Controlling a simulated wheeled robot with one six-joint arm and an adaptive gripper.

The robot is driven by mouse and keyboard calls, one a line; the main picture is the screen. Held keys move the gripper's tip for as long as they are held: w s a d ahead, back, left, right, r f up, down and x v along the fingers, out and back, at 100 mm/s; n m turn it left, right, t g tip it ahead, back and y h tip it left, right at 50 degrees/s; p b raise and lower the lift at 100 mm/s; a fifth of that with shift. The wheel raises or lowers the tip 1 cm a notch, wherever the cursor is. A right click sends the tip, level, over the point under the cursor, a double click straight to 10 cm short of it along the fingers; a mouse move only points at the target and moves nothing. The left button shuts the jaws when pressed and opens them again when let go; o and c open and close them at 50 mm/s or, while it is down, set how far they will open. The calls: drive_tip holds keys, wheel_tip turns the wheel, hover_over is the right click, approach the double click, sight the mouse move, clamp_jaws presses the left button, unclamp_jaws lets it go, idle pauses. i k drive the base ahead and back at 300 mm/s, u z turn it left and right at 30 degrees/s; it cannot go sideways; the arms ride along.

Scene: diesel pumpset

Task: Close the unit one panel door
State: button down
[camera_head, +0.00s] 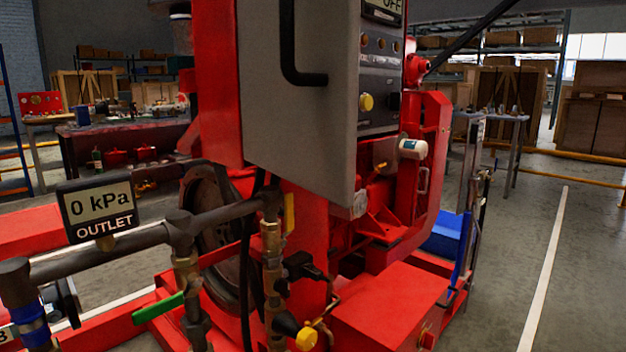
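The large grey panel door (265,110) stands at the upper middle, with its broad face toward me and its top cut off by the frame. A black bar handle (290,55) is on this face. To the right of the door's edge, a grey instrument face (380,85) shows an "OFF" display (384,8), small round fittings and a yellow knob (366,102). The door appears to stand open, but its hinge line and the angle of the gap cannot be told. My gripper is not in view.
A red column (216,80) stands left of the door. Pipes with a "0 kPa OUTLET" gauge (97,210) and a green valve lever (158,307) lie in front, lower left. A red box (390,305) sits below the door. Free floor (510,250) lies to the right.

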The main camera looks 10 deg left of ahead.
sight(299, 68)
drive_tip(key=k, duration=1)
drive_tip(key=u, duration=1.7)
